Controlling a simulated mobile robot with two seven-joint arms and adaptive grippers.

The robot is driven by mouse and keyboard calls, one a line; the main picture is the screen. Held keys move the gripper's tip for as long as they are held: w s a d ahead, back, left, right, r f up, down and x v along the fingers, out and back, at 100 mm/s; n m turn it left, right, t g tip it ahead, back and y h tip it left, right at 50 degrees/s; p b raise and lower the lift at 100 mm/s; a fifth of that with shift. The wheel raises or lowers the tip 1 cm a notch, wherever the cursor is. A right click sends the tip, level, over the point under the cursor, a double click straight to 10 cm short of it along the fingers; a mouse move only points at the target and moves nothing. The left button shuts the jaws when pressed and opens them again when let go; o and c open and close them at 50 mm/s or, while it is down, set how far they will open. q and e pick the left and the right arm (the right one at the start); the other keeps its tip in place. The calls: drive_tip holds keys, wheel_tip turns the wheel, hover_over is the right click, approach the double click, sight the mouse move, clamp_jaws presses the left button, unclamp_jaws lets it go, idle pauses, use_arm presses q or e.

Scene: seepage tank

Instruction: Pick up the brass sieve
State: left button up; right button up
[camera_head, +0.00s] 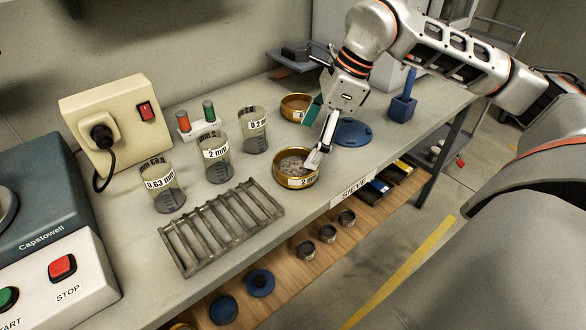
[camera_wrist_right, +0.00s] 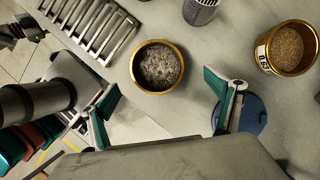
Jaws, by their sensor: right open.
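Two brass sieves show. The nearer brass sieve (camera_head: 283,180), with a partly hidden label starting with 2, stands upright on the bench and holds grey gravel. It also shows in the right wrist view (camera_wrist_right: 135,75). The farther brass sieve (camera_head: 290,112) holds tan sand and reads 0.63 in the right wrist view (camera_wrist_right: 264,62). My right gripper (camera_head: 318,135) is open and empty above the bench, its near finger overlapping the nearer sieve in the head view. In the right wrist view its fingers (camera_wrist_right: 163,94) spread wide, with the gravel sieve ahead between them. Contact cannot be told.
A metal rack (camera_head: 222,226) lies left of the nearer sieve. Several labelled beakers (camera_head: 217,168) stand behind the rack. A lower wooden shelf (camera_head: 325,256) holds small cups.

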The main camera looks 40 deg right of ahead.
sight(292, 170)
drive_tip(key=x, duration=0.6)
drive_tip(key=shift+s+a+b, duration=0.2)
drive_tip(key=shift+a+b, duration=0.1)
drive_tip(key=shift+b, duration=0.1)
drive_tip(key=shift+w+a+f, duration=0.15)
drive_tip(key=shift+f, duration=0.2)
drive_tip(key=c, duration=1.3)
